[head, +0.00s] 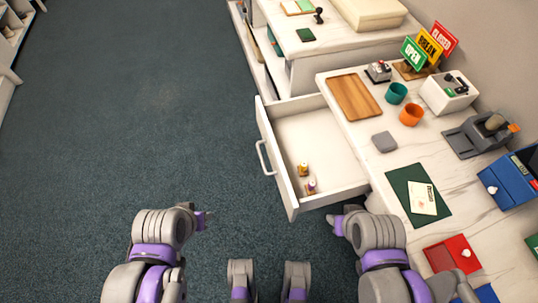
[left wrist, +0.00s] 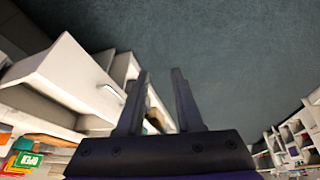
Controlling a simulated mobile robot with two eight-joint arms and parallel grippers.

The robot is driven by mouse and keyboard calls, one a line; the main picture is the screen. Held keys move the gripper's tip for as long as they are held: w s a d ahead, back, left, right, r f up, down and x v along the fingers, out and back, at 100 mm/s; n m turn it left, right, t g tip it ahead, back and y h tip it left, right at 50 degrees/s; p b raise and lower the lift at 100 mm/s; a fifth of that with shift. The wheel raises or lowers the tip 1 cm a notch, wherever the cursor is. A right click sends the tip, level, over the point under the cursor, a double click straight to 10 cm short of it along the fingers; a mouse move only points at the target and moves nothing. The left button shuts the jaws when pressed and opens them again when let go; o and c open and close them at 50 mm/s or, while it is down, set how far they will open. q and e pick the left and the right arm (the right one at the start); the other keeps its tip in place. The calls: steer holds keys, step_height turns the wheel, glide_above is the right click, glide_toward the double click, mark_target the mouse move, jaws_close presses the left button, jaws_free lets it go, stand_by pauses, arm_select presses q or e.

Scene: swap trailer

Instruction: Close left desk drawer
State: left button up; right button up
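The white desk drawer (head: 331,137) is pulled far out from the desk in the head view. Its bar handle (head: 264,158) is on the front panel facing left. Two small purple and yellow bottles (head: 303,168) (head: 311,187) stand inside it. In the left wrist view a white drawer with a handle (left wrist: 112,93) shows left of my fingers. My left gripper (left wrist: 161,75) has its two fingers apart with nothing between them.
The desk top holds a wooden tray (head: 354,97), teal cup (head: 396,93), orange cup (head: 411,115), grey block (head: 384,142) and green mat (head: 409,178). Another white unit (head: 268,60) behind has its long drawer partly out. Open dark carpet (head: 140,110) lies left of the drawer.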

arm_select(q)
steer(key=w+d+n+h+b, duration=0.1)
steer(key=w+n, duration=0.1)
steer(key=n, duration=0.1)
steer(key=w+d+n+g+h, duration=0.1)
steer(key=w+n, duration=0.1)
steer(key=n, duration=0.1)
steer(key=w+d+n+h+b, duration=0.1)
steer(key=w+n, duration=0.1)
steer(key=n, duration=0.1)
steer(key=shift+d+f+g+b, duration=0.15)
steer(key=shift+f+g+b, duration=0.1)
steer(key=shift+g+b, duration=0.05)
jaws_close()
steer(key=n+h+b, duration=0.5)
steer(key=n+b, duration=0.1)
steer(key=n, duration=0.5)
glide_toward(277, 165)
steer(key=shift+g, duration=0.3)
steer(key=x, duration=0.5)
steer(key=shift+w+a+f, duration=0.15)
steer(key=shift+a+f, duration=0.15)
steer(key=shift+a, duration=0.05)
steer(key=shift+w+d, duration=0.15)
steer(key=shift+d, duration=0.4)
